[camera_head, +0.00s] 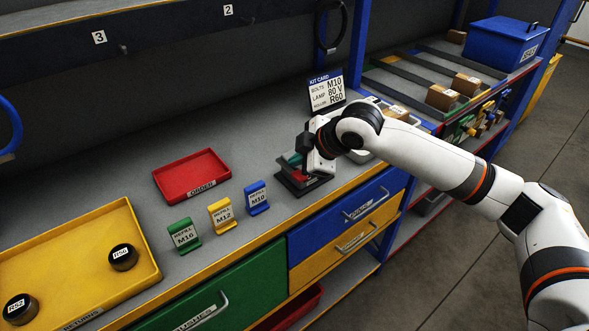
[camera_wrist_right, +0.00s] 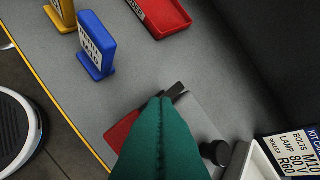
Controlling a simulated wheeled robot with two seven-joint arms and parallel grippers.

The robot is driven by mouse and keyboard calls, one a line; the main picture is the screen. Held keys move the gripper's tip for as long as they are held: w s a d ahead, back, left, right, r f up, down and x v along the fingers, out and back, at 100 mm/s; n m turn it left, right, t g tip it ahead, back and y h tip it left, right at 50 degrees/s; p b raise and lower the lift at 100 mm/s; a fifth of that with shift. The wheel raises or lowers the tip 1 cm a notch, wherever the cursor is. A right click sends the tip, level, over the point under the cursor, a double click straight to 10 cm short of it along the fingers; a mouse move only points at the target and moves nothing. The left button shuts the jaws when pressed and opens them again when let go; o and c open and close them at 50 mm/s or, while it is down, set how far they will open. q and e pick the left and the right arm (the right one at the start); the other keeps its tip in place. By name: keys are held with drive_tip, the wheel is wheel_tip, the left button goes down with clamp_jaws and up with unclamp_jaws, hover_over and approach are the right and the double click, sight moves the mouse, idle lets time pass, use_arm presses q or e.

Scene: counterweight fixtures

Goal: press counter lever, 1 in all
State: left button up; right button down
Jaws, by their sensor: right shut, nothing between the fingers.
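The counter fixture has a dark base (camera_head: 291,187) near the counter's front edge, at the centre of the head view. In the right wrist view, its grey plate (camera_wrist_right: 200,122) carries a red part (camera_wrist_right: 122,131), a short black bar (camera_wrist_right: 175,90) and a round black knob (camera_wrist_right: 215,152). Which of these is the lever I cannot tell. My right gripper (camera_head: 293,160) is over the fixture, its teal fingers (camera_wrist_right: 160,104) shut and empty. The fingers hide part of the fixture, and whether they touch it is unclear. My left gripper is not in view.
Blue (camera_head: 257,198), yellow (camera_head: 221,216) and green (camera_head: 184,235) refill signs stand left of the fixture. A red order tray (camera_head: 192,158) lies behind them. A kit card (camera_head: 326,92) stands behind the gripper. A yellow returns tray (camera_head: 136,243) holds two black rollers.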

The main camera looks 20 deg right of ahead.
sight(299, 175)
drive_tip(key=shift+f, duration=0.25)
drive_tip(key=shift+s+f, duration=0.15)
drive_tip(key=shift+f, duration=0.85)
drive_tip(key=shift+s+f, duration=0.15)
drive_tip(key=shift+f, duration=0.85)
idle(1.2)
drive_tip(key=shift+r, duration=0.1)
drive_tip(key=r+p, duration=0.4)
drive_tip(key=shift+w+d+r+p, duration=0.1)
drive_tip(key=shift+w+d+p, duration=0.1)
drive_tip(key=shift+p, duration=0.2)
idle(0.3)
drive_tip(key=shift+r, duration=0.1)
drive_tip(key=r+p, duration=0.2)
drive_tip(key=p, duration=0.1)
drive_tip(key=r+p, duration=0.3)
drive_tip(key=shift+w+a, duration=0.15)
drive_tip(key=shift+w, duration=0.05)
